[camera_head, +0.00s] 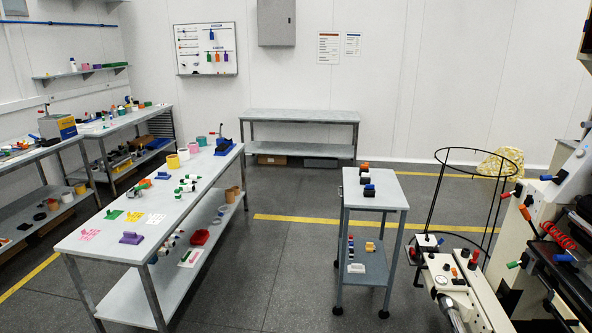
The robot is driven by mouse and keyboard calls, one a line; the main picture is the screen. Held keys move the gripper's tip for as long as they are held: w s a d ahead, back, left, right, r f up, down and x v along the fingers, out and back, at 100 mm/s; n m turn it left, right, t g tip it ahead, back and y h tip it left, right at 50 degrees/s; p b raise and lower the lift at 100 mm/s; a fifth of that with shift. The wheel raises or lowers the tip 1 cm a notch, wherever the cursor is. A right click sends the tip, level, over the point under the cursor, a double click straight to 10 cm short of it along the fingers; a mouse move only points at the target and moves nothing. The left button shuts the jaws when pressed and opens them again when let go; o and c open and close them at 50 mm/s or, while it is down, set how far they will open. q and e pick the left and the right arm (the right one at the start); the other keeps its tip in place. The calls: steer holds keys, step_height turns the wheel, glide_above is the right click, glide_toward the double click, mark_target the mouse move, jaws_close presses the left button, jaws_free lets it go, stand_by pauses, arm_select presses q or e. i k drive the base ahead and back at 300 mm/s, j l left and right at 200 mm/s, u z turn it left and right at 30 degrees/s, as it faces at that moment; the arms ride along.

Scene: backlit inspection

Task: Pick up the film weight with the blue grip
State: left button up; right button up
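A small dark block with a blue top, which looks like the film weight with the blue grip (369,190), sits on the top of the small wheeled cart (390,202). It is nearest me in a short row. Behind it are a dark block with little visible colour (364,180) and a dark block with an orange top (365,167). The blocks are small in the picture, so their exact shape is hard to tell. Neither of my grippers shows in the head view.
A long table (110,237) with many small items stands left of the cart. A machine (475,297) with coloured knobs and a black wire frame (438,195) stand to the right. An empty bench (300,115) is at the back. Floor is clear between the long table and cart.

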mark_target(369, 191)
steer(key=i+z, duration=0.15)
steer(key=i, duration=0.3)
steer(key=i+j+z, duration=0.15)
steer(key=i, duration=0.25)
steer(key=i+j+z, duration=0.15)
steer(key=i, duration=0.25)
steer(key=i+j+z, duration=0.15)
steer(key=i, duration=0.3)
